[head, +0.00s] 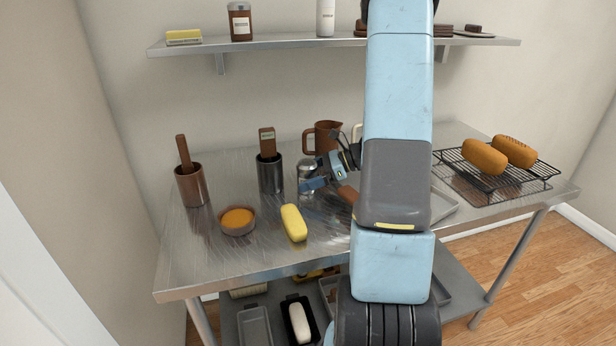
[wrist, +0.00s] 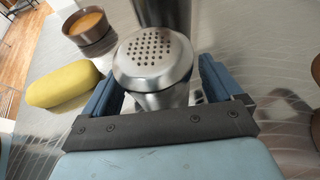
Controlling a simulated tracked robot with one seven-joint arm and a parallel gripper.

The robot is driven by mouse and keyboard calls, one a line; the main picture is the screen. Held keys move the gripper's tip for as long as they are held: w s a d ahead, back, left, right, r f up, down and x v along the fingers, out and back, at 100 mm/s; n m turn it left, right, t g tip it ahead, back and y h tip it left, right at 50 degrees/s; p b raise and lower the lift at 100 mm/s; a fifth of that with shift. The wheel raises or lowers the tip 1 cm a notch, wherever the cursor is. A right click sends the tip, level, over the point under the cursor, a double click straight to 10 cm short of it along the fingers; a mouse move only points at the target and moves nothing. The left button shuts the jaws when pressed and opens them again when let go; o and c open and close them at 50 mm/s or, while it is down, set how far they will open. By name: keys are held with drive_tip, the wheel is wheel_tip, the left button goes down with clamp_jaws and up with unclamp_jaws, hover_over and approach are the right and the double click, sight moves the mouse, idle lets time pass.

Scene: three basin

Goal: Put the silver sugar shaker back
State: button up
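The silver sugar shaker (head: 306,174) stands upright on the steel table, with a perforated domed lid. In the wrist view the shaker (wrist: 154,62) is between the two blue fingers of my gripper (wrist: 154,85). The fingers stand on either side of it, with a small gap showing on the right, so my gripper is open around it. In the head view my gripper (head: 318,184) is at the shaker's near right side, partly hidden behind my arm.
A yellow loaf-shaped item (head: 293,223) and a bowl of orange contents (head: 237,221) lie to the front left. A copper cup (head: 192,185), brown pitcher (head: 326,138) and cooling rack (head: 500,180) stand around. A wall shelf (head: 270,45) runs above.

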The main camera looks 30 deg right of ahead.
drive_tip(key=shift+s+d+r, duration=0.1)
drive_tip(key=shift+d+r, duration=0.05)
drive_tip(key=shift+r, duration=0.05)
drive_tip(key=v, duration=1.1)
drive_tip(key=shift+s+d, duration=0.1)
drive_tip(key=shift+d, duration=0.05)
drive_tip(key=shift+r, duration=0.15)
drive_tip(key=s+a+r+n+h, duration=0.6)
drive_tip(key=s+a+r+n, duration=0.2)
drive_tip(key=a+n, duration=0.3)
drive_tip(key=s+a+r+n+h, duration=0.6)
drive_tip(key=s+a+r+n, duration=0.3)
drive_tip(key=s+a+n, duration=0.2)
drive_tip(key=shift+a+r+n, duration=0.25)
drive_tip(key=shift+r+n, duration=0.05)
drive_tip(key=shift+n, duration=0.2)
